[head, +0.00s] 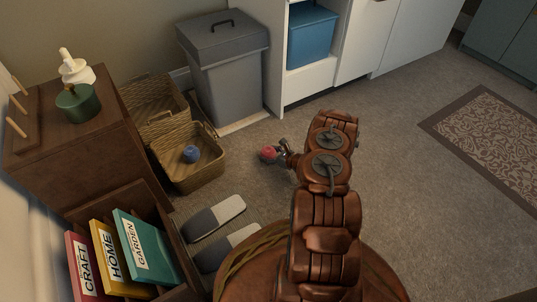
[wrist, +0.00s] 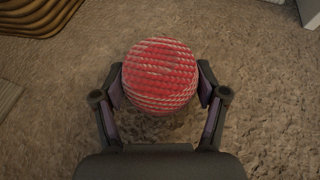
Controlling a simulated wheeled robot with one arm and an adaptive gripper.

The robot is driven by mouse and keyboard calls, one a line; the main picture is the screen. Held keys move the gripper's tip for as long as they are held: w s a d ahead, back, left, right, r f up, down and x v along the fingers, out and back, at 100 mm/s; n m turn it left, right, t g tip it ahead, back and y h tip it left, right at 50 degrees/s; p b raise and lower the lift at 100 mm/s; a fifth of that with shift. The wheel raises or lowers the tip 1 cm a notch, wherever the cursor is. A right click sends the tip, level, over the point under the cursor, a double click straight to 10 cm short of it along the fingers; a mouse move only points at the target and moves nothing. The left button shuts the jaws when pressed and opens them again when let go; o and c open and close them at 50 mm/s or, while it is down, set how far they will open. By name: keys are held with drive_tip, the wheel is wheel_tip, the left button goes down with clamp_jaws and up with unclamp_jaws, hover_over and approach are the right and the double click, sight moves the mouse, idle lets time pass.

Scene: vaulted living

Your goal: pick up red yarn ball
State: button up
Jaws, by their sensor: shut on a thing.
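The red yarn ball (wrist: 160,75) is round, with pinkish-white strands running across it. In the wrist view it sits between the two fingers of my gripper (wrist: 160,88), which touch it on the left and right sides. My gripper is shut on it. In the head view the ball (head: 269,153) shows small and red at the end of my gripper (head: 280,152), over the carpet. I cannot tell whether it is on the floor or slightly above it.
A wicker basket (head: 188,178) holding a blue ball (head: 191,153) stands left of my gripper. Behind are another basket (head: 151,92) and a grey bin (head: 228,75). Slippers (head: 214,218) lie near the book crate (head: 172,232). Carpet to the right is clear up to a patterned rug (head: 490,135).

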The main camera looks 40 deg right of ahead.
drive_tip(key=shift+c, duration=1.4)
drive_tip(key=shift+r, duration=0.1)
